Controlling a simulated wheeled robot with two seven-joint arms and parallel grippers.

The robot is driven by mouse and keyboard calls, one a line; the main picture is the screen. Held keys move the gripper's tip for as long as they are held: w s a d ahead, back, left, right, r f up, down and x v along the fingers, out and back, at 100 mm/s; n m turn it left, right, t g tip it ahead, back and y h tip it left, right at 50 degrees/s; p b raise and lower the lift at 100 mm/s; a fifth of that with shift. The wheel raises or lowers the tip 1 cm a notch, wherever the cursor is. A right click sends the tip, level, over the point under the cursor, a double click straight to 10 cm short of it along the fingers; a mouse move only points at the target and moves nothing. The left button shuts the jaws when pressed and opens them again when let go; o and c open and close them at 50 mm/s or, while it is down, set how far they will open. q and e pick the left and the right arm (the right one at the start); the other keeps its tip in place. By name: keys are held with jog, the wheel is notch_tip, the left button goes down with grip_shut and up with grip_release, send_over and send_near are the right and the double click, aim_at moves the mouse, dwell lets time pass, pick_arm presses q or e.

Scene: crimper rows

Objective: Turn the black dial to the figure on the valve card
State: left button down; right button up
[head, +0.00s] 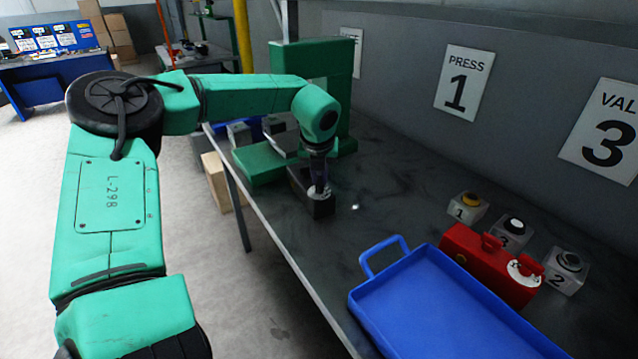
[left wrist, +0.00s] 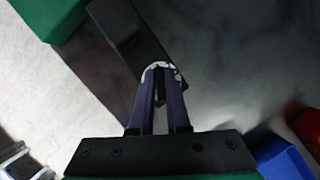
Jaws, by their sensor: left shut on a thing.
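The black dial box (head: 318,206) stands on the grey bench by the green press, with a white scale plate on its top. My left gripper (head: 319,178) points down at it, its fingers shut on the black dial's knob. In the left wrist view the fingers of my left gripper (left wrist: 160,80) reach onto the white plate of the black dial box (left wrist: 125,32). The fingers hide most of the knob and the plate's figures, so I cannot read its setting. The valve card (head: 606,132) on the wall, partly cut off, shows 3. My right gripper is not in view.
A green press (head: 330,75) stands behind the dial box. A blue tray (head: 365,302), a red dial box (head: 480,275) and numbered button boxes (head: 464,212) are on the right. A press card (head: 464,85) shows 1. Bare bench lies between the dial box and tray.

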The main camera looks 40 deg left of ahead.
pick_arm(q)
jog(key=shift+f+m+h+b, duration=0.1)
jog(key=shift+m+h+b, duration=0.2)
jog(key=shift+m+b, duration=0.45)
jog(key=shift+m+t, duration=0.3)
jog(key=shift+m, duration=0.35)
jog(key=c, duration=0.9)
grip_release()
jog(key=shift+d+r, duration=0.1)
jog(key=shift+r, duration=0.1)
